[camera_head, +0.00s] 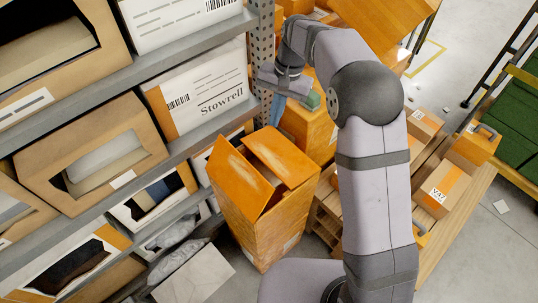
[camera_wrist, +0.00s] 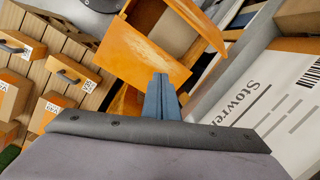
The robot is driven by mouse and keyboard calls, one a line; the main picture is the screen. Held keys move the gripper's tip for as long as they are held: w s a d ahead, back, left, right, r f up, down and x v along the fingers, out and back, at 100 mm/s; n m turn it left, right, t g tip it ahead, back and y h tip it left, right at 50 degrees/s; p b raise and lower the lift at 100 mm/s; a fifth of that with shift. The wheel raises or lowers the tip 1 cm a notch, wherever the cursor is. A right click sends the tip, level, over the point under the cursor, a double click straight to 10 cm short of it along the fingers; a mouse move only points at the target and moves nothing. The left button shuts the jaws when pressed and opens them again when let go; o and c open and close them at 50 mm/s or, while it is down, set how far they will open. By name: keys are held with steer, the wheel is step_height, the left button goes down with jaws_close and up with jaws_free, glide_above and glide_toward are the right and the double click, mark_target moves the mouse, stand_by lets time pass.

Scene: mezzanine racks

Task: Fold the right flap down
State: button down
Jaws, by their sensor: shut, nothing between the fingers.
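An orange cardboard box (camera_head: 262,232) stands in the middle of the head view with its top partly open. Its left flap (camera_head: 238,176) stands up at a slant. Another flap (camera_head: 286,143) reaches over the far right side, also raised. A dark gap shows between them. In the wrist view the box has a broad scuffed orange panel (camera_wrist: 137,50) and a narrower flap (camera_wrist: 202,22) around a tan opening. My gripper (camera_head: 277,112) is above the far side of the box, its blue fingers pointing down. In the wrist view its fingers (camera_wrist: 161,92) are together and empty, beside the panel's lower edge.
A shelf rack with a white Stowrell box (camera_head: 202,92) and open cartons stands close on the left. A metal upright (camera_head: 262,45) is beside my gripper. Another orange box (camera_head: 308,130) stands behind. Small cartons (camera_head: 440,190) lie on a wooden pallet at right.

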mark_target(266, 164)
steer(key=m, duration=0.2)
steer(key=s+m, duration=0.2)
steer(key=m, duration=0.1)
steer(key=shift+d+m+g, duration=0.3)
steer(key=shift+g, duration=0.1)
steer(key=shift+f, duration=0.1)
steer(key=p+x, duration=0.3)
steer(key=x, duration=1)
steer(key=shift+s+f, duration=0.15)
steer(key=shift+f, duration=0.2)
steer(key=shift+s+a+f+h, duration=0.2)
steer(key=shift+f+h, duration=0.2)
steer(key=shift+f, duration=0.15)
steer(key=shift+s+a+f+t+b, duration=0.1)
steer(key=shift+a+f+t+b, duration=0.15)
steer(key=shift+f, duration=0.25)
steer(key=shift+s+a+f+t+b, duration=0.15)
steer(key=shift+f+b, duration=0.2)
steer(key=shift+f, duration=0.2)
steer(key=shift+d, duration=0.15)
steer(key=shift+r, duration=0.15)
